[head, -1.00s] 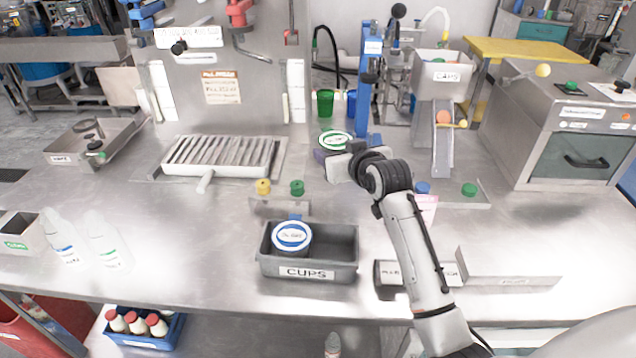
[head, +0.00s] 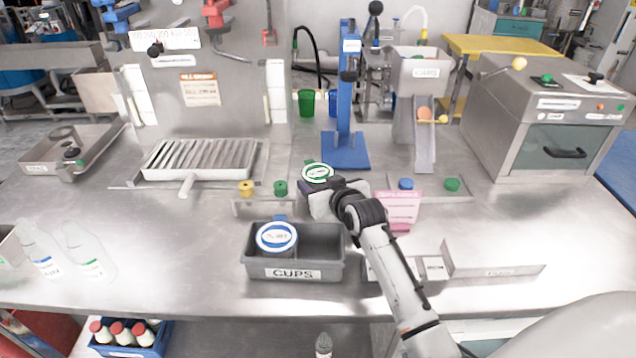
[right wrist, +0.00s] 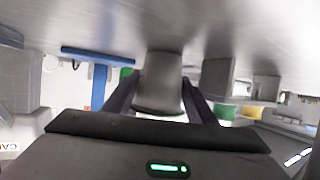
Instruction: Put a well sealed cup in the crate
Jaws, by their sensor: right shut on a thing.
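A cup with a green-rimmed white lid (head: 318,171) is held above the table, in front of the blue press. My right gripper (head: 318,190) is shut on it. In the right wrist view, the grey cup body (right wrist: 160,85) sits between the two dark fingers. Its lid does not show clearly there, so I cannot tell how tightly it sits. The grey crate labelled CUPS (head: 335,262) stands near the table's front, below and left of my gripper. A cup with a blue-rimmed lid (head: 277,238) stands in its left part; the right part is empty. My left gripper is not in view.
The blue press (head: 347,110) stands behind the held cup. Yellow (head: 246,188) and green (head: 281,188) pieces sit on a small stand behind the crate. A pink card (head: 400,207) and a metal tray (head: 490,270) lie right.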

